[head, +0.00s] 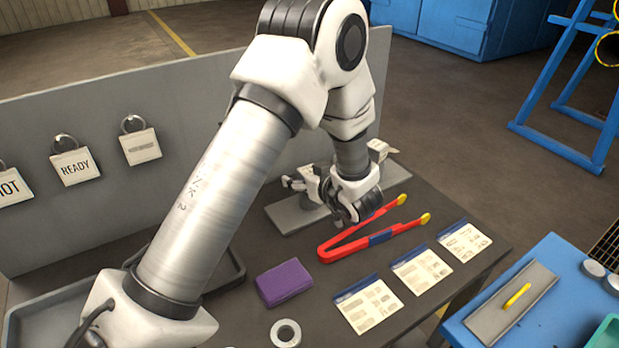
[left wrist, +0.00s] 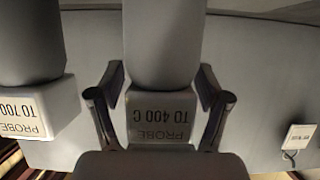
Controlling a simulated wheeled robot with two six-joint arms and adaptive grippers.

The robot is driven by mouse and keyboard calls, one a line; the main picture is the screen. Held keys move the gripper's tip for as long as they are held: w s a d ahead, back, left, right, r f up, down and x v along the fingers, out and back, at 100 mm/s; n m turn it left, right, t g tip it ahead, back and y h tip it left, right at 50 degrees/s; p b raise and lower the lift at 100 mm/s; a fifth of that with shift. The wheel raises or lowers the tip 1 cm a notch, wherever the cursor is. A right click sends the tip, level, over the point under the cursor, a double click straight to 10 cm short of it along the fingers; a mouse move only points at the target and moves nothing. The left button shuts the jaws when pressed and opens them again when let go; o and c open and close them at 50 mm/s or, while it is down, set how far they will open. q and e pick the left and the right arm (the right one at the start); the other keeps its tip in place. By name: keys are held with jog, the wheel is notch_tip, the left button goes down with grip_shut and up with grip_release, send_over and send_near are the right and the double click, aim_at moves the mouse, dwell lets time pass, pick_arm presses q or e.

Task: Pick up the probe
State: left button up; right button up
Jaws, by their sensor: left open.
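My left gripper (head: 325,196) is open above the grey rack (head: 292,216) on the dark table. In the left wrist view its two fingers (left wrist: 160,107) stand on either side of a grey probe with a white block marked "PROBE TO 400 C" (left wrist: 160,115). Gaps show between the fingers and the block. A second probe, marked "PROBE TO 700" (left wrist: 38,112), stands to the left there, its label partly cut off. In the head view my arm and gripper largely hide the probes. My right gripper is not in view.
Red tongs (head: 375,238) lie just in front of the rack. A purple block (head: 284,283), a metal ring (head: 285,333) and several printed cards (head: 422,270) are nearer. A grey panel (head: 100,215) with hanging tags stands behind. A blue table (head: 560,300) is at right.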

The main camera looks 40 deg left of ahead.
pick_arm(q)
jog(key=shift+d, duration=0.15)
jog(key=c, duration=1.4)
jog(key=shift+o, duration=0.2)
